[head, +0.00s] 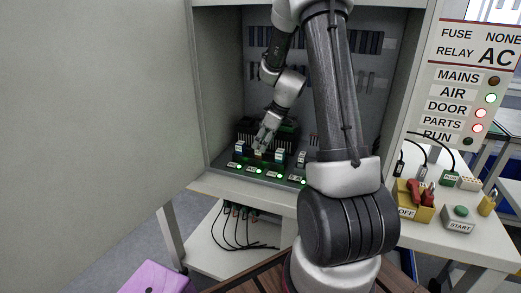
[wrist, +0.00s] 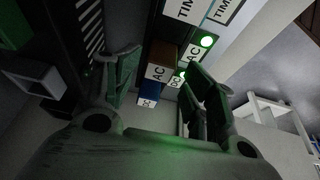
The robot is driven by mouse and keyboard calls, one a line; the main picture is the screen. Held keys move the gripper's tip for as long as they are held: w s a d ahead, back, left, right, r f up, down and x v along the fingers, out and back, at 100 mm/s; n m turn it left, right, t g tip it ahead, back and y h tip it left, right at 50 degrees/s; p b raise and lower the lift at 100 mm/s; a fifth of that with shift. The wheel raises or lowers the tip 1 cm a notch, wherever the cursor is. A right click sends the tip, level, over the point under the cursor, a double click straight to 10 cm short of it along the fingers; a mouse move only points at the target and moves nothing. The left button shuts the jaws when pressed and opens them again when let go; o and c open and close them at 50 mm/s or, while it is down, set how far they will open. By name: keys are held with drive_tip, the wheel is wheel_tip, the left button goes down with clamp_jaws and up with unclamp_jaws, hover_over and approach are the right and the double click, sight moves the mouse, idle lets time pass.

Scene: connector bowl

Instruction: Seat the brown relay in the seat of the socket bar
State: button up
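The brown relay (wrist: 163,62), with a white AC label on its end, shows between my fingers in the wrist view. A small brownish part beneath the fingertips in the head view is too small to identify. My gripper (wrist: 165,70), also in the head view (head: 264,140), points down over the socket bar (head: 262,174) inside the cabinet. Its fingers are apart on either side of the relay, with narrow gaps visible. I cannot tell whether the relay is fully down in its seat. The bar carries white labels and lit green lamps.
A blue relay (wrist: 150,92) stands close beside the brown one. The cabinet's side wall and open door (head: 95,120) bound the left. A sign panel (head: 475,75) reads RELAY AC. A yellow box (head: 412,205) and a START button (head: 459,218) sit on the right shelf.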

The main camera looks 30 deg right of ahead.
drive_tip(key=s+a+r+m, duration=0.1)
drive_tip(key=s+a+r, duration=0.1)
drive_tip(key=s+r, duration=0.3)
drive_tip(key=s+a+r+m+h, duration=0.1)
drive_tip(key=s+a+r, duration=0.1)
drive_tip(key=s+r, duration=0.3)
drive_tip(key=s+a+r+m, duration=0.1)
drive_tip(key=s+a+r, duration=0.2)
drive_tip(key=r, duration=0.4)
drive_tip(key=s+r+m+h, duration=0.1)
drive_tip(key=s+m, duration=0.1)
drive_tip(key=s, duration=0.6)
drive_tip(key=s+a+r+m, duration=0.1)
drive_tip(key=s+r+m, duration=0.1)
drive_tip(key=s, duration=0.6)
drive_tip(key=shift+s+m+t+h, duration=0.3)
drive_tip(key=shift+s+h, duration=0.05)
drive_tip(key=shift+h, duration=0.05)
